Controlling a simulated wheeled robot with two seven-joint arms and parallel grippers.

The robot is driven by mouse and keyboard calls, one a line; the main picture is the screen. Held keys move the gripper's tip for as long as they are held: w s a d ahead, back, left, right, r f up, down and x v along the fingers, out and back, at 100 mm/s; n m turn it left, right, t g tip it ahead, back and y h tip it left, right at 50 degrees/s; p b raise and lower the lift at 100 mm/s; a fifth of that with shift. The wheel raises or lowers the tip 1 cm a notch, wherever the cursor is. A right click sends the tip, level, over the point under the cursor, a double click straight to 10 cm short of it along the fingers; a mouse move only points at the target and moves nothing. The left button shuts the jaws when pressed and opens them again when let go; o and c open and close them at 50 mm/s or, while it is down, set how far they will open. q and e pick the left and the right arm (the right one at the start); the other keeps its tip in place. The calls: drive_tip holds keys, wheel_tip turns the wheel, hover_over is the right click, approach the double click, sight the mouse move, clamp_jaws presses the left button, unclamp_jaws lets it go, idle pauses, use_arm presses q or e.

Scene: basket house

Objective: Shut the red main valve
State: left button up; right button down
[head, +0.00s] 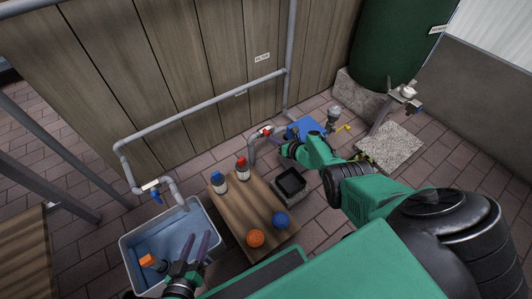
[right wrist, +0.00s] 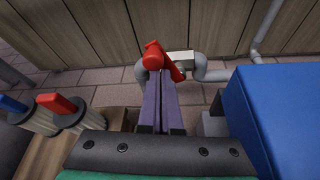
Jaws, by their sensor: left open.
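The red main valve (head: 266,131) is on the grey pipe low by the wooden wall in the head view. In the right wrist view its red handle (right wrist: 154,56) is straight ahead, beside a pale block on the pipe. My right gripper (right wrist: 160,82) has its two purple fingers side by side, with their tips at the red handle's lower edge. The fingers look shut with nothing between them; whether they touch the handle I cannot tell. My left gripper (head: 197,242) is open over the blue-grey tub (head: 128,247), far from the valve.
A blue box (right wrist: 277,105) stands close right of my right gripper. A green tank (head: 400,40) is at the back right.

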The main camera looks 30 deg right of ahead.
drive_tip(key=shift+w+d+r+m+y+b, duration=0.1)
drive_tip(key=shift+d+r+m+y+b, duration=0.1)
drive_tip(key=shift+d+m+y+b, duration=0.35)
drive_tip(key=shift+d, duration=0.2)
idle(1.7)
drive_tip(key=shift+r, duration=0.1)
